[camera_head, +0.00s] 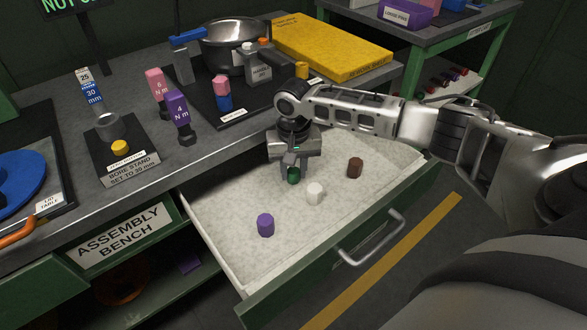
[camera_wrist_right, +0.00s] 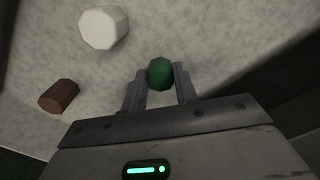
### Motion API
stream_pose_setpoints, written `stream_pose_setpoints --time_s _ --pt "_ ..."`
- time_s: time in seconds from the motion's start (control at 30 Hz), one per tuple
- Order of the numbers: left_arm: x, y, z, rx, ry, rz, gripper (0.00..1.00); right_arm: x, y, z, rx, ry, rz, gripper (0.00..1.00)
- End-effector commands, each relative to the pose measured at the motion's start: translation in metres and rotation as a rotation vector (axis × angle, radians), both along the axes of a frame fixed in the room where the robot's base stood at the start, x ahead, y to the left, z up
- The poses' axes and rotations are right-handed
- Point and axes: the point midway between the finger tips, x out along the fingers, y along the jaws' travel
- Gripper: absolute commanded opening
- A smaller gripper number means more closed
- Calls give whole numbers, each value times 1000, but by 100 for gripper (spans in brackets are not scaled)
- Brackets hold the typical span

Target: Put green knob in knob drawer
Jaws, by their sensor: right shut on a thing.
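The green knob (camera_head: 293,176) is between the fingers of my right gripper (camera_head: 290,172), which is shut on it, over the open drawer (camera_head: 222,203). In the right wrist view the green knob (camera_wrist_right: 160,73) sits between both fingertips (camera_wrist_right: 160,80). I cannot tell whether it touches the drawer's pale floor. A white knob (camera_head: 315,192), a brown knob (camera_head: 355,167) and a purple knob (camera_head: 266,225) stand in the drawer, apart from the gripper. The white knob (camera_wrist_right: 104,28) and brown knob (camera_wrist_right: 58,96) also show in the right wrist view. My left gripper is not in view.
The assembly bench (camera_head: 228,153) is behind and left of the drawer, with a bore stand (camera_head: 122,150), torque tools and a pot (camera_head: 236,38) on it. A yellow board (camera_head: 330,48) lies at the back. The drawer handle (camera_head: 372,243) faces front right. The drawer floor has bare room.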

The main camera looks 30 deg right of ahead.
Motion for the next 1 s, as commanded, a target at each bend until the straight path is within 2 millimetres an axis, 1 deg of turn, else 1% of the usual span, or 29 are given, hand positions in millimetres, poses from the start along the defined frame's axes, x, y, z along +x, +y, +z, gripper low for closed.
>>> stream_pose_setpoints --time_s 0.2,0.23,0.27,0.3,0.57,0.67,0.77,0.9,1.0 --pt "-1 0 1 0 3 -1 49 0 1 -2 1 0 0 2" --pt "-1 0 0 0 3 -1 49 0 1 -2 1 0 1 37" --pt "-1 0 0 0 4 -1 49 0 0 -2 1 0 1 46" --pt "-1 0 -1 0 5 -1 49 0 0 -2 1 0 1 51" --pt "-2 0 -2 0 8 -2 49 0 0 -2 0 0 0 51" --pt "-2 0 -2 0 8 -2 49 0 0 4 0 -1 -1 51" --pt "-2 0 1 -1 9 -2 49 0 0 19 0 -1 0 51" --pt "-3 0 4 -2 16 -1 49 1 0 50 2 -3 1 51" --pt "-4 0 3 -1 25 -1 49 1 0 72 1 -3 0 51"
